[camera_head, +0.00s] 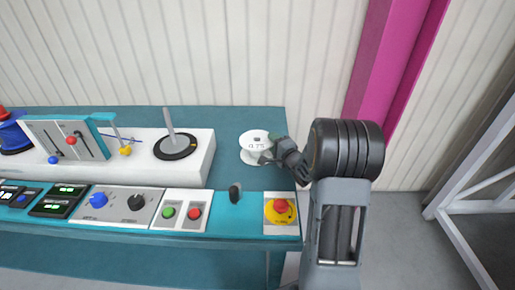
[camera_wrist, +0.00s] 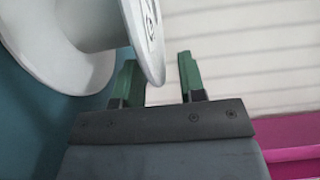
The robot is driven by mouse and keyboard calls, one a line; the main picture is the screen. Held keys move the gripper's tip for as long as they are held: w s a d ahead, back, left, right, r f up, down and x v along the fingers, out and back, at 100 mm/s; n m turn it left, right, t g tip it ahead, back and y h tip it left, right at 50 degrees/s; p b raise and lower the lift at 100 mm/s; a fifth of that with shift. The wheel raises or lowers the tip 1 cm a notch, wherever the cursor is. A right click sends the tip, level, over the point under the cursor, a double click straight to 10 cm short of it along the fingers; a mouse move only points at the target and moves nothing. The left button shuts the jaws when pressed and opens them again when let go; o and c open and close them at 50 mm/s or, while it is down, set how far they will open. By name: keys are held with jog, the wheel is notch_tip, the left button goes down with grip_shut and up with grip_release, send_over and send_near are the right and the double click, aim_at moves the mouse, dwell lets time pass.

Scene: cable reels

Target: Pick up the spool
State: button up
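The white spool (camera_head: 254,142) stands on the teal bench at its right end, with "0.75" on its upper flange. In the wrist view the spool (camera_wrist: 75,40) fills the upper left, with part cut off by the frame edge. My gripper (camera_head: 266,156) is at the spool's right front side. In the wrist view my gripper (camera_wrist: 160,78) is open, with its two green fingers apart. The rim of the lettered flange reaches into the gap between the fingers. A gap shows between the rim and the right finger; contact with the left finger cannot be told.
A white box (camera_head: 200,165) with a joystick (camera_head: 170,130) stands left of the spool. A teal control panel (camera_head: 245,215) with an emergency stop button (camera_head: 281,206) runs along the front. A wall (camera_head: 280,60) and magenta column (camera_head: 385,75) stand behind. A blue-and-red reel (camera_head: 12,132) is at far left.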

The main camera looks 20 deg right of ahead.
jog(key=shift+c, duration=0.5)
grip_shut()
